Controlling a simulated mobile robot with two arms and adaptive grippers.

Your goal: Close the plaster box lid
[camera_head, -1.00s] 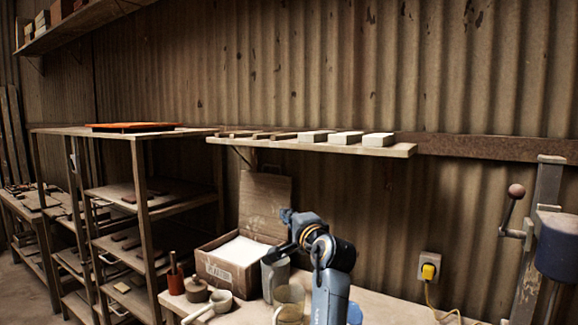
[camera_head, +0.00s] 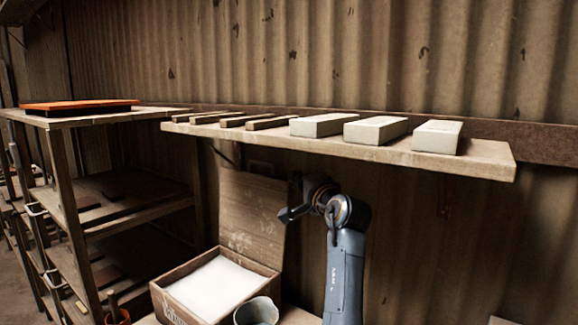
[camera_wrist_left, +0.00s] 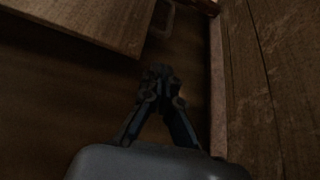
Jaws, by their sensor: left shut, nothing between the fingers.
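The plaster box (camera_head: 178,313) is at the lower middle of the head view, filled with white plaster (camera_head: 215,284). Its brown lid (camera_head: 250,212) stands open and upright at the back of the box. My left gripper (camera_head: 283,215) is in front of the lid's right edge in the picture, above the box's back right corner. I cannot tell whether it touches the lid. In the left wrist view the gripper (camera_wrist_left: 160,72) is shut and empty, with dark wooden surfaces around it. My right gripper is in neither view.
A wall shelf (camera_head: 385,155) with pale blocks and dark strips overhangs above the gripper. A rack (camera_head: 62,175) with an orange-topped board stands left. A grey cup (camera_head: 256,312) is in front of the box. A corrugated wall closes off the back.

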